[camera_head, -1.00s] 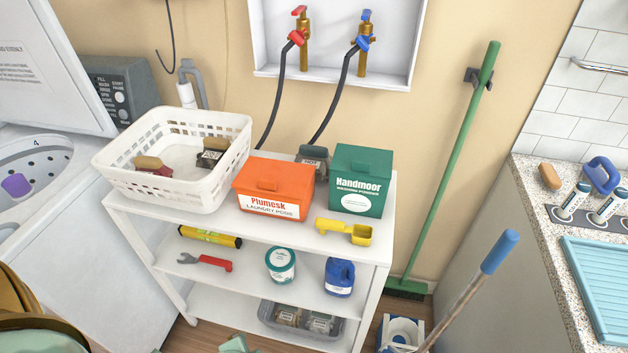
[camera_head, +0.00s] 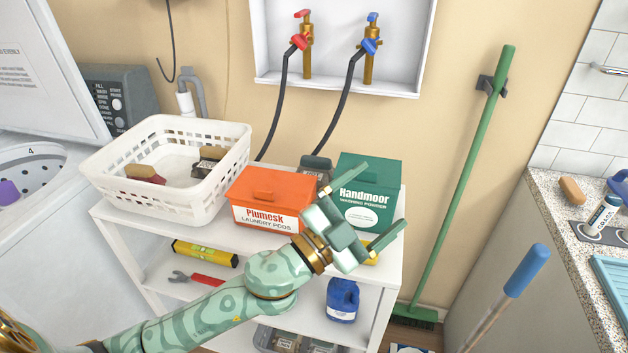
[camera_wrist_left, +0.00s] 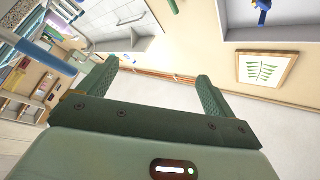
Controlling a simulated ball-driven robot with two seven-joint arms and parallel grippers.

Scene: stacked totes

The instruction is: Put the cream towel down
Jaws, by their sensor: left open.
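I see no cream towel in either view. My left gripper (camera_head: 385,198) is open, its two fingers spread, in front of the green washing powder box (camera_head: 369,190) at the right end of the white shelf unit. It hides part of that box and most of the yellow scoop (camera_head: 372,258). In the left wrist view, the open fingers of the left gripper (camera_wrist_left: 158,80) have nothing between them. My right gripper is in neither view.
A white basket (camera_head: 112,172) holding brushes stands on the shelf's top left, beside an orange laundry pods box (camera_head: 270,193). A blue bottle (camera_head: 342,300) is on a lower shelf. A green broom (camera_head: 465,180) leans at the right. A speckled counter (camera_head: 560,215) stands far right.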

